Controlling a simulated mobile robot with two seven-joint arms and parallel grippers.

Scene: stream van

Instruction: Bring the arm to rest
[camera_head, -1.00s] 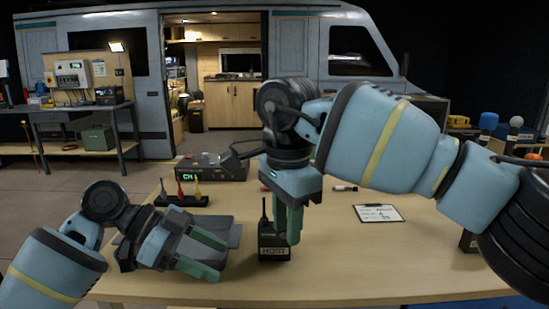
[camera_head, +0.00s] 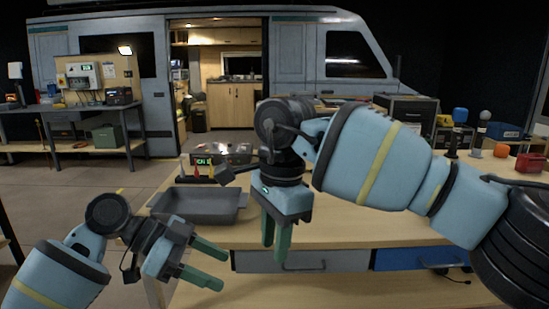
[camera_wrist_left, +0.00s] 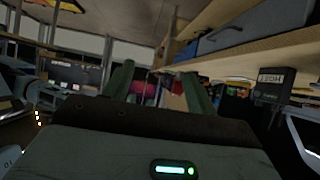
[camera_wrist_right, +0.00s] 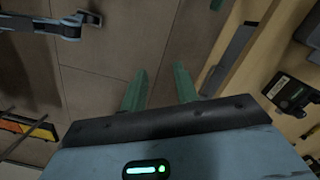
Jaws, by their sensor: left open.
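My left arm comes in at the lower left of the head view. Its gripper (camera_head: 212,266) is open and empty, with its green fingers apart over the floor in front of the table (camera_head: 340,235). The left wrist view also shows these fingers (camera_wrist_left: 158,75) apart with nothing between them. My right arm reaches across from the right. Its gripper (camera_head: 275,245) points down in front of the table's front edge. The right wrist view shows its fingers (camera_wrist_right: 160,80) apart and empty over floor tiles.
A grey tray (camera_head: 195,218) stands on the table's left part. Drawers (camera_head: 300,261) and a lower shelf (camera_head: 330,291) lie below the tabletop. Cases and small items stand at the back right. Floor is open on the left.

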